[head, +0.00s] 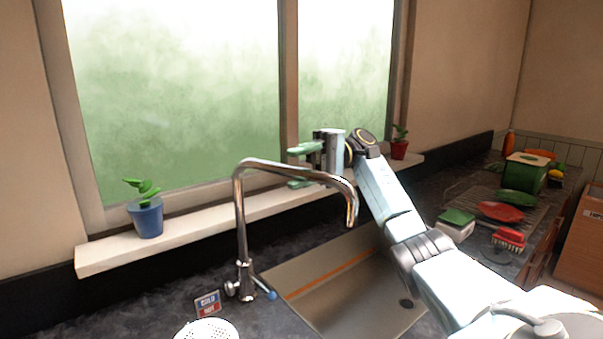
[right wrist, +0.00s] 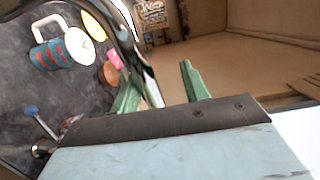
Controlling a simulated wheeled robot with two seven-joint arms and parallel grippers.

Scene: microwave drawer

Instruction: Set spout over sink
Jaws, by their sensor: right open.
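The chrome faucet spout (head: 290,170) rises from the counter, bends to the right, and its downturned end hangs over the sink (head: 325,292). A blue-tipped lever sits at the faucet's base. My right gripper (head: 292,168) is open, its green fingers pointing left, one above and one below the spout's horizontal part in the picture. In the right wrist view, the spout (right wrist: 134,45) passes close beside the left finger of my gripper (right wrist: 160,68), on its inner side; I cannot tell whether they touch. My left gripper is not in view.
A blue potted plant (head: 147,217) and a red pot (head: 399,149) stand on the windowsill. A striped mug (right wrist: 62,50) shows in the right wrist view.

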